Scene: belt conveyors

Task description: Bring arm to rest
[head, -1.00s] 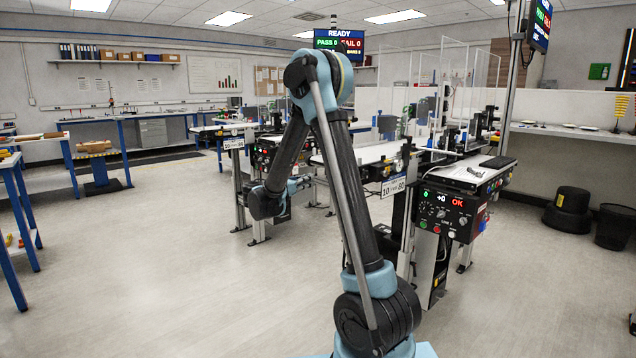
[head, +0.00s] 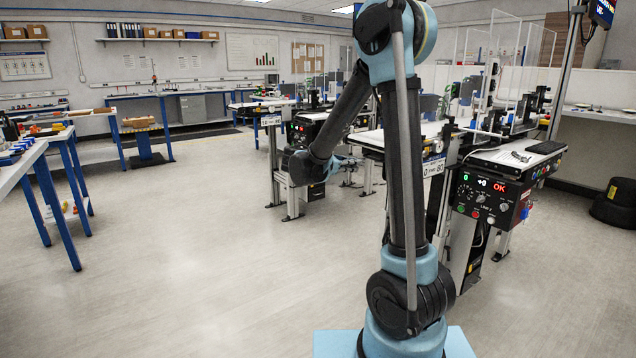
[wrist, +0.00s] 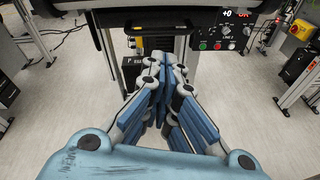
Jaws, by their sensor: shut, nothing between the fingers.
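My gripper (wrist: 166,68) shows large in the wrist view, with blue finger pads and dark joints. Its fingers are drawn together at the tips, with nothing between them. It hangs above the pale floor, in front of a conveyor's end. In the head view my arm stands upright right of centre and folds down at the elbow. The forearm ends at a dark wrist left of the upper arm. The gripper (head: 340,163) shows small and bluish there, partly hidden behind the arm.
A conveyor control box (head: 490,195) with buttons and a red OK display stands right of my arm; it also shows in the wrist view (wrist: 225,33). Blue-legged workbenches (head: 60,165) stand at the left. The floor (head: 180,260) between is clear.

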